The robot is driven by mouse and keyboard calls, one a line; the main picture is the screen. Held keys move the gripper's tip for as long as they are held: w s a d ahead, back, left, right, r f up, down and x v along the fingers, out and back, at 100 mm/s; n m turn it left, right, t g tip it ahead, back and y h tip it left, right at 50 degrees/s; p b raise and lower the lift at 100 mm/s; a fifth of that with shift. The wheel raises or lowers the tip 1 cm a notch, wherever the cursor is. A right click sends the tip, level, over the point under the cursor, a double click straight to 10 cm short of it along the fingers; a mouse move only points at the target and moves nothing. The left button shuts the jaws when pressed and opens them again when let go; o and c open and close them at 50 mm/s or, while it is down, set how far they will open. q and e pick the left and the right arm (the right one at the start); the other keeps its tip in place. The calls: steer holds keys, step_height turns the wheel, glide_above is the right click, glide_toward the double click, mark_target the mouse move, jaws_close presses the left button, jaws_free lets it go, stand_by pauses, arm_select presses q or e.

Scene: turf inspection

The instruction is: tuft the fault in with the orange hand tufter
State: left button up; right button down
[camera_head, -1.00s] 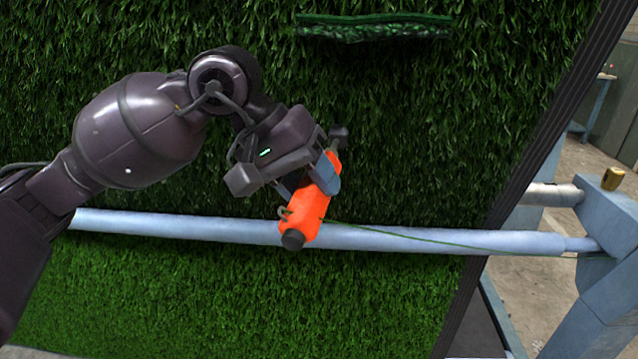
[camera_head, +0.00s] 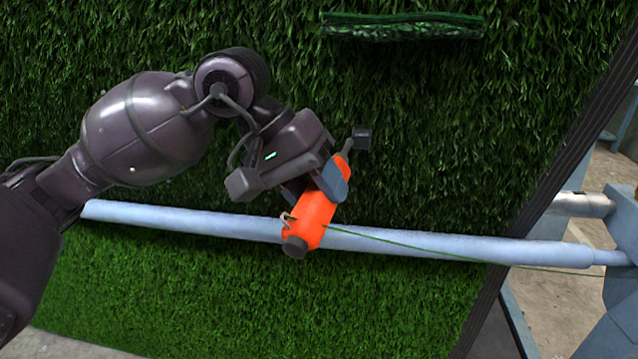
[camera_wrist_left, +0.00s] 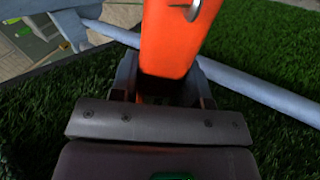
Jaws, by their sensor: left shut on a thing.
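The orange hand tufter (camera_head: 315,218) has a dark end cap at its lower end and a small dark head at its upper right. My left gripper (camera_head: 318,187) is shut around its body, in front of the turf and the pale rail. The tufter is tilted, its head up and to the right. Its orange body also fills the top middle of the left wrist view (camera_wrist_left: 172,40). A thin green yarn (camera_head: 430,252) runs from it to the right. A dark green horizontal strip (camera_head: 400,24) at the top may be the fault; I cannot tell. My right gripper is out of view.
The green turf (camera_head: 440,130) hangs as a large sheet, with a dark edge (camera_head: 555,190) on the right. A pale blue rail (camera_head: 430,244) crosses it and meets a blue frame (camera_head: 620,240) at the right. Concrete floor shows beyond.

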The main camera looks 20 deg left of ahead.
mark_target(302, 200)
arm_select(q)
steer(key=shift+s+d+f, duration=0.3)
steer(key=shift+s, duration=0.8)
steer(key=shift+s+d+f, duration=0.3)
steer(key=shift+s+d, duration=0.05)
steer(key=shift+s, duration=0.75)
steer(key=shift+s+d+f, duration=0.3)
steer(key=shift+s, duration=0.8)
